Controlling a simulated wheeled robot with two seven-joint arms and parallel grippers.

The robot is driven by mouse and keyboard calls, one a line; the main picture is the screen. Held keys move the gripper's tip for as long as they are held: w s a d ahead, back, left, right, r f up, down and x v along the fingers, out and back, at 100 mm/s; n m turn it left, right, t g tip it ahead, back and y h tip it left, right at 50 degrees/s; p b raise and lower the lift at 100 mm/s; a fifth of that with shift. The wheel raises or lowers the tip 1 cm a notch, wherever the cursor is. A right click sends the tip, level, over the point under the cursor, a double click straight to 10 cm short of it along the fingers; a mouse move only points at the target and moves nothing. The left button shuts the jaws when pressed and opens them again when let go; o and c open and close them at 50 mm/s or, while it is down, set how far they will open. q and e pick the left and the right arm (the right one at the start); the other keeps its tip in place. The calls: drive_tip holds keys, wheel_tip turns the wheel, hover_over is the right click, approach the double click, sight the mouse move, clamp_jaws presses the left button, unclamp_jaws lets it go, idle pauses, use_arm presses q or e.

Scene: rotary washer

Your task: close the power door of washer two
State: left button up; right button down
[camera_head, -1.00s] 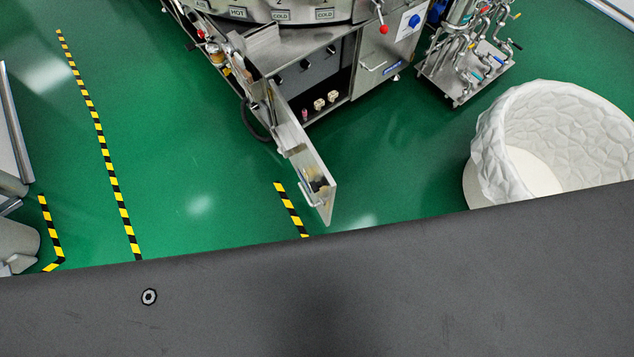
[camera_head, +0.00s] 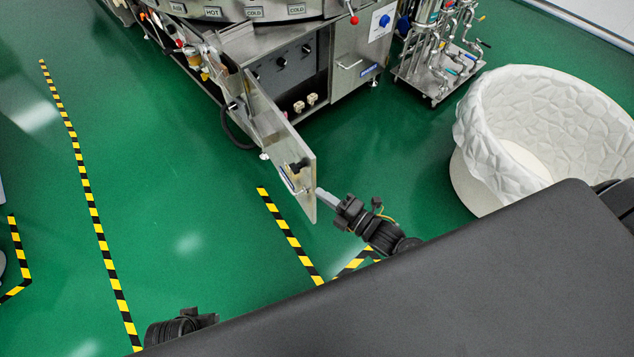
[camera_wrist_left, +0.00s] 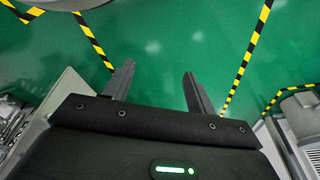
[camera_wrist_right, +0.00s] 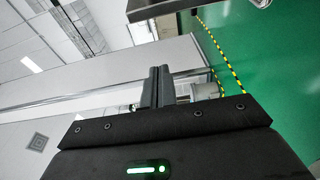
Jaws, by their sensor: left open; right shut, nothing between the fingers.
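The power door (camera_head: 294,160) of the washer (camera_head: 300,62) is a pale metal panel. It stands swung open, reaching out from the washer's front toward the bottom of the head view, with a handle on its left side near the free end. My right gripper (camera_head: 322,195) is shut and empty, its fingertips at the right face of the door near the free end; I cannot tell whether they touch. The shut fingers also show in the right wrist view (camera_wrist_right: 157,72). My left gripper (camera_wrist_left: 157,74) is open and empty over bare floor, away from the door.
The open bay (camera_head: 290,78) with knobs lies behind the door. A white quilted tub (camera_head: 545,125) stands at the right, and a pipe cart (camera_head: 440,65) at the back right. Striped floor tape (camera_head: 90,200) runs along the left. The green floor between door and tub is clear.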

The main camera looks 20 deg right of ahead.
sight(312, 171)
drive_tip(key=w, duration=0.3)
drive_tip(key=w+a, duration=0.1)
drive_tip(key=w, duration=0.4)
drive_tip(key=shift+w+a, duration=0.15)
drive_tip(key=shift+w, duration=0.2)
drive_tip(key=shift+w+d, duration=0.1)
drive_tip(key=shift+d, duration=0.3)
